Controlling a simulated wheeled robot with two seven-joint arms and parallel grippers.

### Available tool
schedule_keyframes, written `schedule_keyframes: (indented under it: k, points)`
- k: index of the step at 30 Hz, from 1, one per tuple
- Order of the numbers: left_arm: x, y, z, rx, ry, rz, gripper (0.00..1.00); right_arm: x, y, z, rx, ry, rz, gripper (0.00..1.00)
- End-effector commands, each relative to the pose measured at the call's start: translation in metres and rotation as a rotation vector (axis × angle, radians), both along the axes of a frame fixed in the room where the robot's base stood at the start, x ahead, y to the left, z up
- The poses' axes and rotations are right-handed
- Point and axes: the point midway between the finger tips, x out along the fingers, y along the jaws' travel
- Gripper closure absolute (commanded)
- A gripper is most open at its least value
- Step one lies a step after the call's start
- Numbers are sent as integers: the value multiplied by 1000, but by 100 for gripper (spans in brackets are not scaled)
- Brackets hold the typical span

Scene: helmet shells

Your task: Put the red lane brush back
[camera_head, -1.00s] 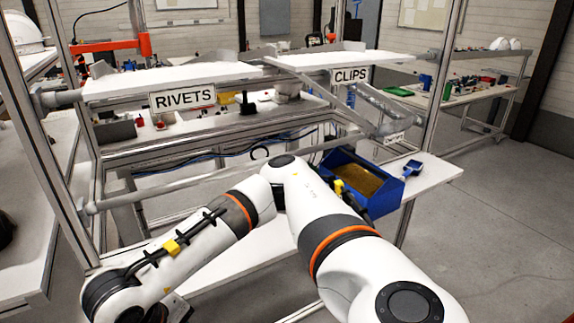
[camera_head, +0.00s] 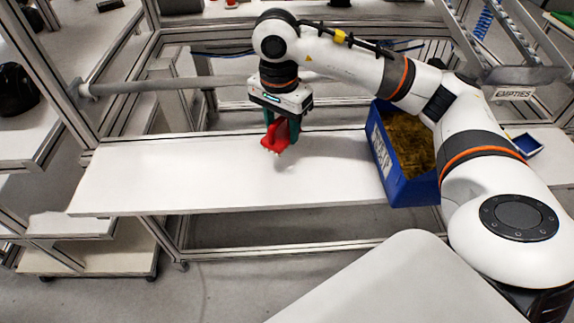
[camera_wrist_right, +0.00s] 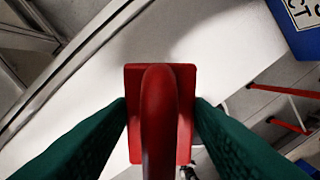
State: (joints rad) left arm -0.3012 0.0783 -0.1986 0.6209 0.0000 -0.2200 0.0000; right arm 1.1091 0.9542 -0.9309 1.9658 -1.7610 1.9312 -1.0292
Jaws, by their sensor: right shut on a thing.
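The red brush (camera_head: 275,138) is in my right gripper (camera_head: 283,122), over the middle of the white bench shelf (camera_head: 180,180). Its pale bristles point down at the shelf; I cannot tell whether they touch. In the right wrist view the green fingers (camera_wrist_right: 160,118) are shut on either side of the brush's red handle and block (camera_wrist_right: 160,85). The bristles are hidden there. My left gripper is not in view.
A blue bin (camera_head: 393,172) with brownish contents stands at the shelf's right part. A small blue tray (camera_head: 525,145) lies farther right. A rail and frame posts run behind the shelf. The shelf's left part is clear.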

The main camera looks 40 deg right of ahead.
Motion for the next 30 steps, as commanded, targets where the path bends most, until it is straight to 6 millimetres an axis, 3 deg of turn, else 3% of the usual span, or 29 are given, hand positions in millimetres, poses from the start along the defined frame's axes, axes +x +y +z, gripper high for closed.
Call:
schedule_keyframes:
  k: [5, 12, 24, 30]
  points:
    - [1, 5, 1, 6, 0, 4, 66, 3, -13, -9, 3, -18, -121, 92]
    - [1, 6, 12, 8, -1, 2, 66, 3, -13, -49, 2, -21, -120, 92]
    - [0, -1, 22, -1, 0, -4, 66, 3, -13, -92, 3, -21, -118, 92]
    - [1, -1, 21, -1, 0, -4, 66, 4, -12, -96, 3, -25, -116, 92]
